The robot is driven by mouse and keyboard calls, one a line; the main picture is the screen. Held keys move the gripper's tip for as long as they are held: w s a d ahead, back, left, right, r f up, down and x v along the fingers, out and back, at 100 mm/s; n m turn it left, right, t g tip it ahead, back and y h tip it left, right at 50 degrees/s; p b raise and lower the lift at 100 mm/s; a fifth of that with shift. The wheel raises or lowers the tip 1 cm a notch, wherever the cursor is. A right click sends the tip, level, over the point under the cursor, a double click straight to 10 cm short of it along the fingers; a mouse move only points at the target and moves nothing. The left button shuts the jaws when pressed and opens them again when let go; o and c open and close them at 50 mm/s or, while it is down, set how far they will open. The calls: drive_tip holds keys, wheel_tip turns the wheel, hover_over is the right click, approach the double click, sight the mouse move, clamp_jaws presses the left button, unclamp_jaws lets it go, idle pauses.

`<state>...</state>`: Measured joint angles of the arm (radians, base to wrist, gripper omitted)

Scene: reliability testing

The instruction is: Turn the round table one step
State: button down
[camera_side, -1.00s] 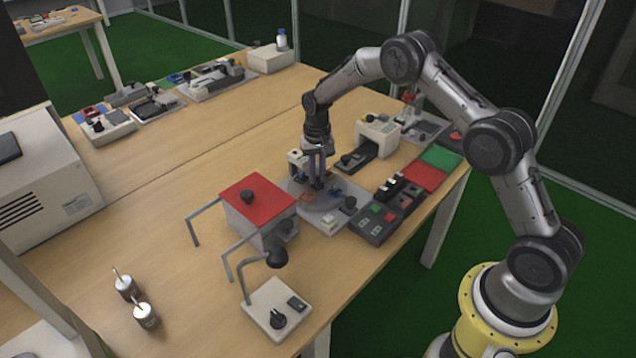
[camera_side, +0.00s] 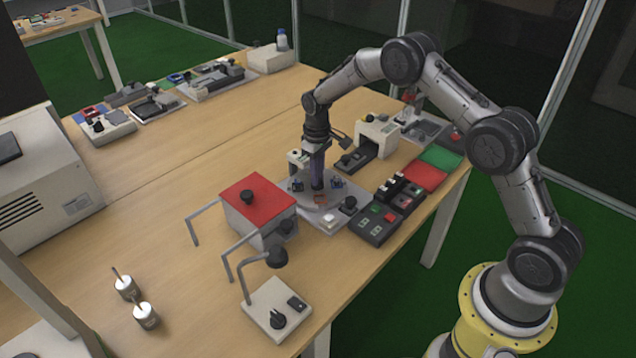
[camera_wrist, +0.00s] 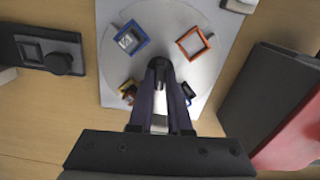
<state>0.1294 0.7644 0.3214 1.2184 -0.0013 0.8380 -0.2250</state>
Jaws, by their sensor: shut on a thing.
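The round table is a grey disc (camera_side: 304,199) on a pale base plate, and it fills the upper middle of the wrist view (camera_wrist: 162,30). Small square frames stand on it: a blue one (camera_wrist: 131,38) holding a small part, an orange one (camera_wrist: 195,42) that looks empty, a yellow and dark one (camera_wrist: 128,91), and a partly hidden blue one (camera_wrist: 187,91). My gripper (camera_side: 318,188) points down at the disc's middle. In the wrist view its fingertips (camera_wrist: 160,64) are together, shut on part of the round table that the fingers hide.
A red-lidded box (camera_side: 258,200) stands close left of the disc. A dark button panel (camera_side: 378,222) is close to the right. A cream machine (camera_side: 377,136) with a dark track stands behind. A lamp-like stand (camera_side: 277,310) is in front.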

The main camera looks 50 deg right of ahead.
drive_tip(key=n, duration=0.3)
drive_tip(key=shift+a+n, duration=0.2)
drive_tip(key=shift+n, duration=2.2)
drive_tip(key=c, duration=1.1)
unclamp_jaws()
drive_tip(key=shift+a, duration=0.1)
drive_tip(key=shift+o, duration=0.4)
drive_tip(key=shift+r, duration=0.1)
drive_tip(key=shift+d+r, duration=0.2)
drive_tip(key=shift+r, duration=2)
